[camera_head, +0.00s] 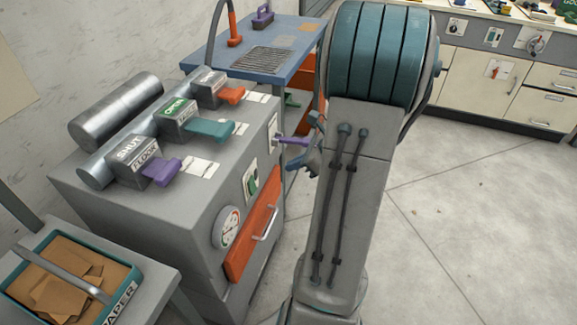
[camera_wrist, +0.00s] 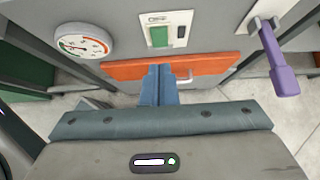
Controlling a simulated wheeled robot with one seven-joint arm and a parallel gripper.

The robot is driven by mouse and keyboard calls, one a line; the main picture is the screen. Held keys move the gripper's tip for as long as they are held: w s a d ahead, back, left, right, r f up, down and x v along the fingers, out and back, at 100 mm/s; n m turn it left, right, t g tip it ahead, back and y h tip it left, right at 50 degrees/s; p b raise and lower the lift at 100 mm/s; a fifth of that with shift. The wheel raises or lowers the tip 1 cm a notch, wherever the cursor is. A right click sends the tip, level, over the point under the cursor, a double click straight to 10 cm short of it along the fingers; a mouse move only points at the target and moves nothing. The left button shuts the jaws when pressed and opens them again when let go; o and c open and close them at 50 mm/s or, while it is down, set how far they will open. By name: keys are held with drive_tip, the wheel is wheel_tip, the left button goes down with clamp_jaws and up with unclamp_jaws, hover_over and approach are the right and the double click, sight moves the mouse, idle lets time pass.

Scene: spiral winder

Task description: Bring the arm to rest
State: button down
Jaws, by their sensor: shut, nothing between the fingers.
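My gripper (camera_wrist: 158,72) shows in the wrist view with its blue-grey fingers together and nothing between them. It points toward the front of the grey machine, in front of the orange drawer (camera_wrist: 120,70). A purple lever (camera_wrist: 280,68) stands to its right, apart from the fingers. In the head view my arm rises in the middle, and part of my gripper (camera_head: 301,163) shows beside the machine (camera_head: 215,185), just below the purple lever (camera_head: 293,140). The rest of my gripper is hidden behind my arm.
The machine front has a round gauge (camera_head: 228,228) and a green switch (camera_head: 251,180). Purple, teal and orange levers sit on top. A blue table (camera_head: 290,65) stands behind, a paper bin (camera_head: 115,292) at lower left. Floor (camera_head: 460,220) on the right is clear.

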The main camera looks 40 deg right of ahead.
idle(0.5)
drive_tip(key=s+a+r+n+g+h+p, duration=0.2)
drive_tip(key=s+a+r+n+p, duration=0.3)
drive_tip(key=a+r+n, duration=0.5)
drive_tip(key=s+a+r+n+g+h+p, duration=0.3)
drive_tip(key=s+a+r+n+p, duration=0.3)
drive_tip(key=a+r+n, duration=0.5)
drive_tip(key=r+n+p, duration=0.1)
drive_tip(key=n+p, duration=0.1)
drive_tip(key=n, duration=0.5)
drive_tip(key=shift+s+a+n+h, duration=0.15)
drive_tip(key=shift+a+n+h, duration=0.15)
